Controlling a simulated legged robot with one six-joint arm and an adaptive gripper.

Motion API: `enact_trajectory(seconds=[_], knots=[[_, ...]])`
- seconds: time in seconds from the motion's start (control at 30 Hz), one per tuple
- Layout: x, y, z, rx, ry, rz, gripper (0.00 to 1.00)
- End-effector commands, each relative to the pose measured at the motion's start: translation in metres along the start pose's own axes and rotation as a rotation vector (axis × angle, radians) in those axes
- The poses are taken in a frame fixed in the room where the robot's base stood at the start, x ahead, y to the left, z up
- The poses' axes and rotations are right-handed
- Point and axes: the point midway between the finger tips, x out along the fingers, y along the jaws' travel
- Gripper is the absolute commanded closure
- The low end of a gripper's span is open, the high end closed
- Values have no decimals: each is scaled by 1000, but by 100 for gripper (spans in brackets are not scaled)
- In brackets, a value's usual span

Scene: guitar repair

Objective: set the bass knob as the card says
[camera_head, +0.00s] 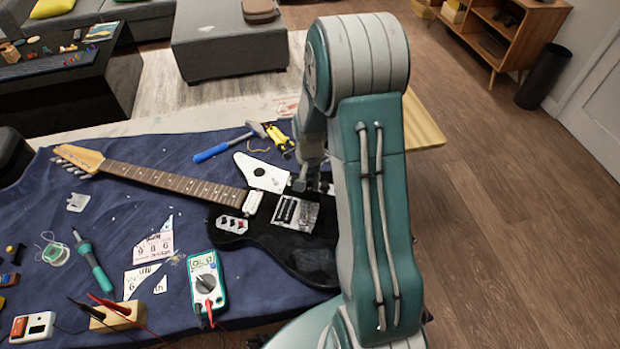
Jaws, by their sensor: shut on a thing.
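A black electric guitar (256,238) lies on the blue cloth, its neck (160,178) pointing to the upper left. Its body is partly hidden behind my arm. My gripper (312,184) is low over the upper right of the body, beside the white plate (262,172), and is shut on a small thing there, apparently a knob. The knob itself is hidden, so its setting cannot be read. White paper pieces with red and black print, perhaps the card, lie left of the guitar: one piece (153,250) shows numbers, another (138,277) shows letters.
A multimeter (206,283) with red and black leads stands near the guitar's lower edge. A green-handled tool (92,264) and a wooden block (117,316) are at the left.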

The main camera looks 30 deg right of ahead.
Motion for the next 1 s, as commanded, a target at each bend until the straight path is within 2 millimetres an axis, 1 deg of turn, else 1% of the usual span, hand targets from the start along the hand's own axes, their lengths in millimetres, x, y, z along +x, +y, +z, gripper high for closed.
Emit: enact_trajectory(seconds=[0.03, 0.07, 0.1, 0.77, 0.87, 1.0], knots=[[3, 1, 5, 0, -14, 6, 63], [3, 2, 5, -1, -14, 6, 50], [3, 1, 4, -1, -13, 6, 33], [-1, 0, 0, -1, 1, -1, 33], [-8, 0, 0, -1, 2, -1, 33], [-28, 0, 0, -1, 4, -2, 33]])
